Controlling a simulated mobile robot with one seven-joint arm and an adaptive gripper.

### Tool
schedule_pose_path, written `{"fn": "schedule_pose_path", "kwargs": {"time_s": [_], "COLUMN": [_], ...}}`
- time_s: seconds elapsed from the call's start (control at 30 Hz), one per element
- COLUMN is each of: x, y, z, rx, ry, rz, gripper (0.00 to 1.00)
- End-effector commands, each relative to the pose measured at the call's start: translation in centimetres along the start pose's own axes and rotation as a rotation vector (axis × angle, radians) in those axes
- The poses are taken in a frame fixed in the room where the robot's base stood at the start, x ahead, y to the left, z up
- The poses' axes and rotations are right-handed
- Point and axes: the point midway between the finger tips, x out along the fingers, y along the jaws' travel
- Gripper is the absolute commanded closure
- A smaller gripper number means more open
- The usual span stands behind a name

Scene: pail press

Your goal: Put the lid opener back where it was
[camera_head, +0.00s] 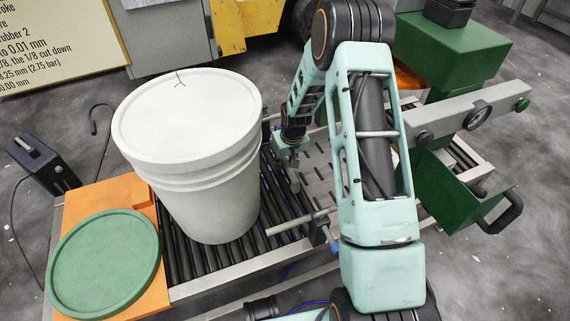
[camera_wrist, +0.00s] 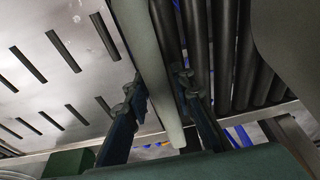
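My gripper (camera_head: 291,160) is low over the roller conveyor, right of the white pail (camera_head: 190,150). In the wrist view a long grey-green bar, which looks like the lid opener (camera_wrist: 160,70), runs between the two fingers (camera_wrist: 160,92) of my gripper. The fingers stand close on both of its sides and appear shut on it. Its upper part runs out of the top of the wrist view. In the head view a short pale piece below the gripper may be part of the opener; the rest is hard to make out.
The pail has a white lid and stands on the rollers (camera_head: 272,190). A green lid (camera_head: 104,262) lies on an orange board (camera_head: 158,297) at the left. A slotted metal plate (camera_wrist: 60,60) lies beside the rollers. A grey beam (camera_head: 460,113) and green box stand at the right.

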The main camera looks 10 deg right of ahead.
Motion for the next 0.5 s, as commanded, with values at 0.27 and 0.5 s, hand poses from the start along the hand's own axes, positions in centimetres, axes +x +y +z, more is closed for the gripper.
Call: {"fn": "schedule_pose_path", "kwargs": {"time_s": [0.27, 0.5], "x": [0.0, -1.7], "y": [0.0, 0.1], "z": [0.0, -0.2], "rx": [0.0, 0.001], "ry": [0.0, 0.002], "rz": [0.0, 0.001], "gripper": [0.67, 0.67]}}
